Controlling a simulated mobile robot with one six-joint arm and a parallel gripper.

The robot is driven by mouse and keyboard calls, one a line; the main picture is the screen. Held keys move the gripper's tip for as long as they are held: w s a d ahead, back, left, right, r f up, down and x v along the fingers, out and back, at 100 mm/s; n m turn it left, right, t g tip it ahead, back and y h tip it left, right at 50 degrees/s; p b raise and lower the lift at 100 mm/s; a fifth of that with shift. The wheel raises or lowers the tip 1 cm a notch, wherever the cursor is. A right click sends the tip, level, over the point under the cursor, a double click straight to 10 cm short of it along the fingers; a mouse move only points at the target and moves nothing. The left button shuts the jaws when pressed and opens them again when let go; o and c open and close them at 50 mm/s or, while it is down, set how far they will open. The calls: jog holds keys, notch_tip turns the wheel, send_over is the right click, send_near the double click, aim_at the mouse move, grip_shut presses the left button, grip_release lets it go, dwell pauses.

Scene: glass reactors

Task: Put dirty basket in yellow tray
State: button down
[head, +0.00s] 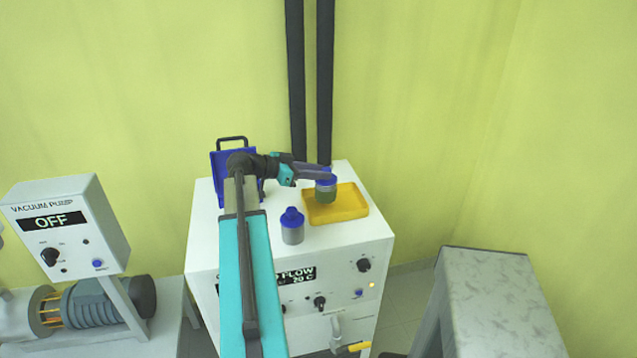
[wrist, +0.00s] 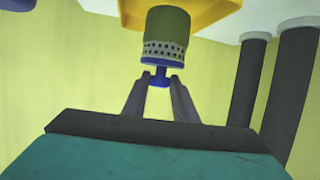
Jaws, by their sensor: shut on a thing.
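My gripper (head: 322,172) is shut on the blue top of the dirty basket (head: 326,190), a small cylinder with a green-brown lower part and a grey band. In the wrist view my gripper (wrist: 162,82) has its two fingers on either side of the basket's blue knob, and the dirty basket (wrist: 166,35) points toward the tray. The yellow tray (head: 350,208) lies on top of the white cabinet. The basket overlaps the tray's left part in the head view; I cannot tell whether it touches the floor of the tray. The tray also shows in the wrist view (wrist: 215,10).
A grey container with a blue top (head: 292,230) stands left of the tray on the white cabinet (head: 345,245). A blue rack with a black handle (head: 220,165) is behind my arm. Two dark vertical pipes (head: 325,80) run behind the tray.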

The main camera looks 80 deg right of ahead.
aim_at(317, 182)
jog(key=shift+f+p, duration=0.65)
jog(key=shift+f, duration=1.15)
jog(key=c, duration=1.4)
grip_release()
jog(key=shift+f, duration=0.1)
jog(key=shift+c, duration=0.2)
jog(key=b+v, duration=0.3)
jog(key=v, duration=0.9)
jog(key=shift+b, duration=0.3)
jog(key=shift+a, duration=0.1)
